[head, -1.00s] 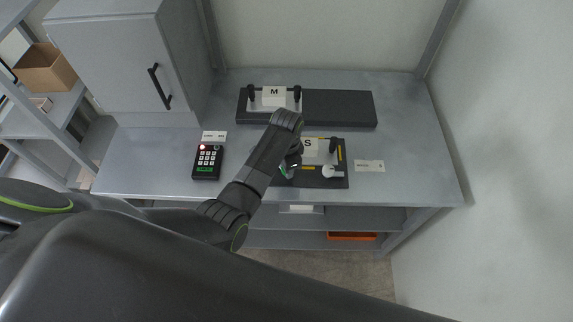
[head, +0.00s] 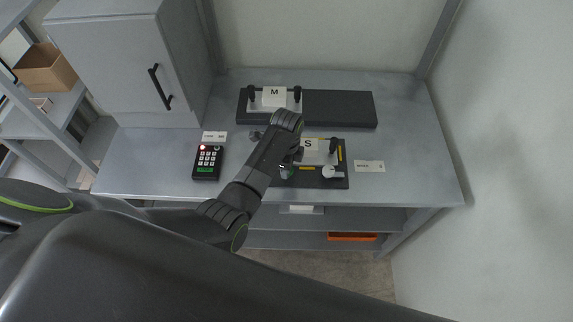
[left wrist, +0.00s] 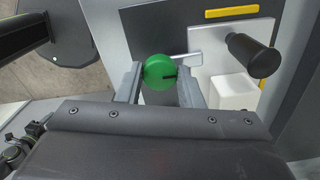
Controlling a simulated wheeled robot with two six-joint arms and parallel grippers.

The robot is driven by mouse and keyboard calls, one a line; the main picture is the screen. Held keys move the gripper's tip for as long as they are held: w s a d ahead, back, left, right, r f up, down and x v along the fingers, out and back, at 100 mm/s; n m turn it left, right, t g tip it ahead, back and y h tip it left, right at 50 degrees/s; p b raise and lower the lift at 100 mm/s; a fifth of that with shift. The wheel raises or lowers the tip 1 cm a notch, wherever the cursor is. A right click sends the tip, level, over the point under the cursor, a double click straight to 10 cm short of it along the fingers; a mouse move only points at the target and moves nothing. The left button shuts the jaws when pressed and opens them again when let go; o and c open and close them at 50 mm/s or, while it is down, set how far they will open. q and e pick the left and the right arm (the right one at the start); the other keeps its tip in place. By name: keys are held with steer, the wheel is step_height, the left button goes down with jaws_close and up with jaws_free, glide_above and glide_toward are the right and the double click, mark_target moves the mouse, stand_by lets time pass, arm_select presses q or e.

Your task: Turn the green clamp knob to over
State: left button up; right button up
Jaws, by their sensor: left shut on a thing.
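In the head view my left gripper (head: 290,168) is over the left part of the black fixture (head: 312,182) with the plate marked S (head: 309,146), and the knob is hidden there. A pale clamp arm shows beside the knob in the left wrist view. My right gripper is not in view.
A plate marked M (head: 274,94) sits on a black bar behind. A keypad (head: 207,161) is at left.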

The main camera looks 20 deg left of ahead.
arm_select(q)
steer(key=shift+d, duration=0.1)
stand_by(0.3)
steer(key=o, duration=1)
steer(key=shift+c, duration=0.2)
